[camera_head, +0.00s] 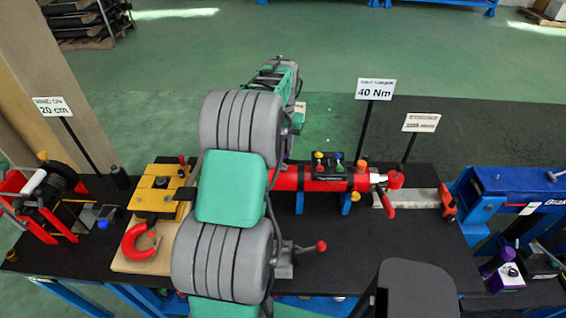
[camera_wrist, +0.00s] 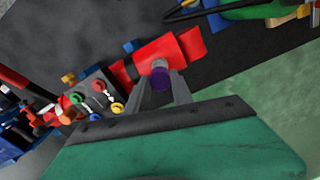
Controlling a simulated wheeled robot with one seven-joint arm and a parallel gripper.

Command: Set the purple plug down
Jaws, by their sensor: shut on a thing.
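The purple plug (camera_wrist: 160,76) is between the two grey fingers of my gripper (camera_wrist: 161,88) in the wrist view, and the fingers are shut on it. In the head view my green and grey arm hides the gripper and the plug. The red cylinder (camera_head: 320,183) lies along the black bench there, partly behind my arm.
A black valve block with coloured knobs (camera_head: 328,165) sits on the red cylinder. A yellow fixture (camera_head: 158,190) and red shackle (camera_head: 139,241) stand at left. Bare bench (camera_head: 360,240) shows in front.

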